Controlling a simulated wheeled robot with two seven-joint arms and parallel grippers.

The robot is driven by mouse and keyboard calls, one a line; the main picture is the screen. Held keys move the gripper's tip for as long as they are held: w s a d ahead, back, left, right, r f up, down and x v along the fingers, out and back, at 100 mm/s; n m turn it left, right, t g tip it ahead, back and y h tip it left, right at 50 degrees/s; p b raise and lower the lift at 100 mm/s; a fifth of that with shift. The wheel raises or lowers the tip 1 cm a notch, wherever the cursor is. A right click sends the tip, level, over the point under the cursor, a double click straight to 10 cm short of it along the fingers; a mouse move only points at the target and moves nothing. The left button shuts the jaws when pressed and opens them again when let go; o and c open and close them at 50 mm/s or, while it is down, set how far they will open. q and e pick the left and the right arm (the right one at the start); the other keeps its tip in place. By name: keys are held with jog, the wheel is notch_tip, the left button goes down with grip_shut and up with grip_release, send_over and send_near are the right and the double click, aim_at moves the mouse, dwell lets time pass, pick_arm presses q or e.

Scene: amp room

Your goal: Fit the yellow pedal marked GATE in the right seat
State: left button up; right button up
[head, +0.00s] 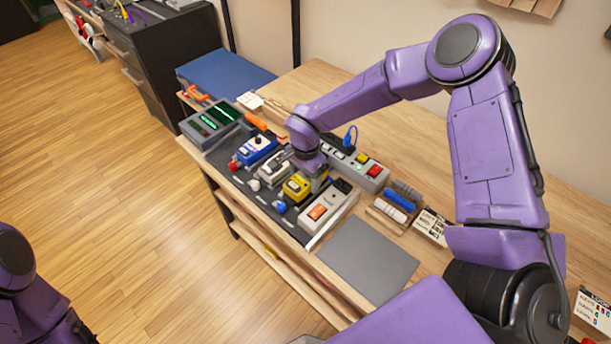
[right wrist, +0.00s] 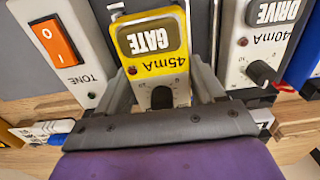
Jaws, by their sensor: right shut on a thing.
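The yellow pedal marked GATE (head: 295,187) is between a white pedal with an orange switch and a smaller white pedal, over the dark pedal board (head: 240,184). My right gripper (head: 312,180) is shut on it from the wall side. In the right wrist view the yellow pedal (right wrist: 148,67) shows its GATE plate and "45mA" upside down, with a finger on each side of its pale lower end. I cannot tell whether it rests fully on the board. The seat under it is hidden. My left gripper is out of view; only part of that arm shows at lower left.
The white TONE pedal (right wrist: 75,60) and the white DRIVE pedal (right wrist: 240,55) stand close on either side. A blue pedal (head: 257,148) is farther along. A grey mat (head: 370,258) lies clear at right.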

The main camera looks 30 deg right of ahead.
jog(key=shift+f, duration=0.2)
dwell(0.5)
jog(key=shift+f, duration=0.3)
jog(key=shift+f, duration=0.25)
